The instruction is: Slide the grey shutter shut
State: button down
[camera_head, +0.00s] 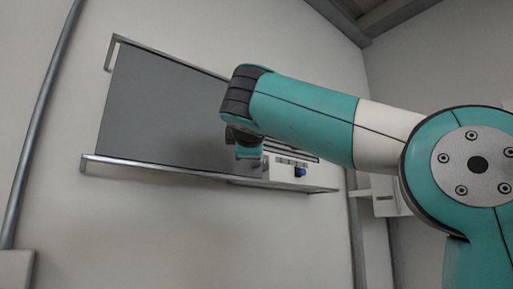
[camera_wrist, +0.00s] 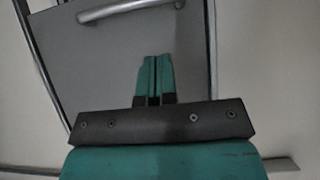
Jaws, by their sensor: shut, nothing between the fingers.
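The grey shutter (camera_head: 160,110) is a flat panel held between metal rails on the wall, covering the left and middle of the frame. Its right part is hidden behind my arm. In the wrist view the shutter (camera_wrist: 105,65) fills the middle, with a pale bar handle (camera_wrist: 128,9) at the top edge. My gripper (camera_wrist: 153,62) has its teal fingers together and empty, over the grey panel and short of the handle in the picture. I cannot tell whether the fingertips touch the panel. In the head view the fingers are mostly hidden by my wrist.
The lower rail (camera_head: 130,167) runs right beneath the shutter. A grey pipe (camera_head: 42,110) runs up the wall at left. A white box (camera_head: 388,205) is at right.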

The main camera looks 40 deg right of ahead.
jog(key=d, duration=0.1)
jog(key=w+d, duration=0.1)
jog(key=d, duration=0.1)
jog(key=w+d+p, duration=0.1)
jog(key=shift+w+d, duration=0.15)
jog(key=shift+d, duration=0.25)
